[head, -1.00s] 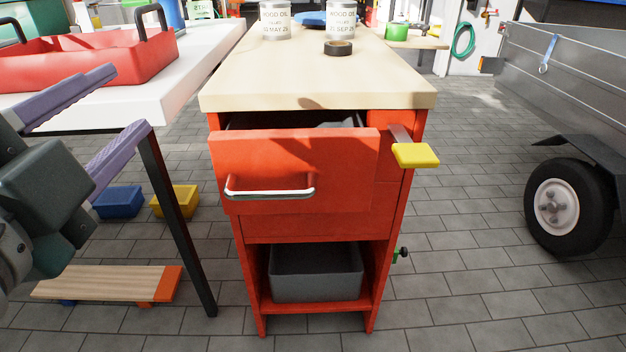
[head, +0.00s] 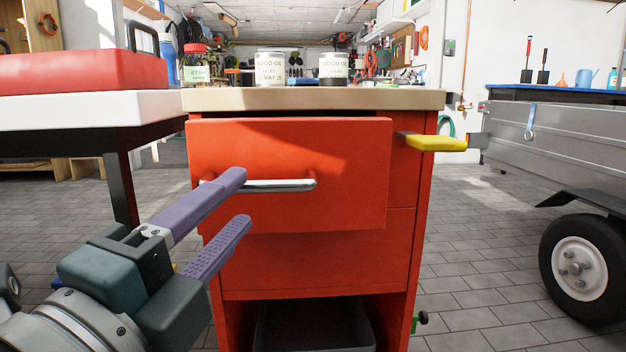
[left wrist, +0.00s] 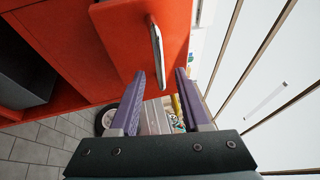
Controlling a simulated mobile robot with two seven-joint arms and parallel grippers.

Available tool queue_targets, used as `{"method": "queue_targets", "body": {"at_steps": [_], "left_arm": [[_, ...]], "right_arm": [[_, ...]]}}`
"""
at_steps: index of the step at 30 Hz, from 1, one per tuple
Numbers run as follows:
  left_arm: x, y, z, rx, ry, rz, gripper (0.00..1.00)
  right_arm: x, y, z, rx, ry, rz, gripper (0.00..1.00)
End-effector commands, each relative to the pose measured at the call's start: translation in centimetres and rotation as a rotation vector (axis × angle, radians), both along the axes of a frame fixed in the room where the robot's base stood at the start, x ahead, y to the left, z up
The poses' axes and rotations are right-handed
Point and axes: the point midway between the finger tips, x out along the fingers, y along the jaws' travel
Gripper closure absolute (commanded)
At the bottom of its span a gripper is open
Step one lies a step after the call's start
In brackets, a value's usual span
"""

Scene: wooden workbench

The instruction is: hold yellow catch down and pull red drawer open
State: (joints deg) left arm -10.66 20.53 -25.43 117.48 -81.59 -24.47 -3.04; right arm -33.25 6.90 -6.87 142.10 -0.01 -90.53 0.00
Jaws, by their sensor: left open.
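The red drawer (head: 330,150) is at the top of the red cabinet, and its front stands out from the cabinet, partly open. Its silver bar handle (head: 285,185) runs across the front; in the left wrist view the handle (left wrist: 157,55) appears close to the tip of the left-hand finger. My left gripper (head: 243,197) is open in front of the drawer's left part, one finger overlapping the handle's left end in the head view. I cannot tell whether it touches. The yellow catch (head: 437,143) sticks out at the cabinet's upper right, with nothing on it. My right gripper is not in view.
Cans (head: 333,68) stand on the wooden benchtop (head: 230,99). A white table (head: 75,108) with a red toolbox (head: 85,72) is on the left. A grey trailer (head: 545,140) stands on the right. The floor between cabinet and trailer is clear.

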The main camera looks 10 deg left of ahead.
Motion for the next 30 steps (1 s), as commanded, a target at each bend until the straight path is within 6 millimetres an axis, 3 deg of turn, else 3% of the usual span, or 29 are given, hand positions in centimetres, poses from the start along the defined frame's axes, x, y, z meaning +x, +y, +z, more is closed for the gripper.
{"method": "queue_targets", "body": {"at_steps": [3,9,21,30], "left_arm": [[2.2,-0.3,0.6,0.001,-0.003,0.000,0.53],[4.4,-0.5,0.8,0.000,0.000,0.001,0.53],[5.1,-0.6,0.8,-0.001,0.001,0.000,0.54],[5.1,-0.6,0.8,-0.001,0.001,0.001,0.88]], "right_arm": [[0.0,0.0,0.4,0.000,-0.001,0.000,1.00],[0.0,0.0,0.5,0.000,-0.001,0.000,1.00],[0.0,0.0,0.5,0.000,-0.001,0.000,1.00],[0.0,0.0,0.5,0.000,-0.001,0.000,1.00]]}}
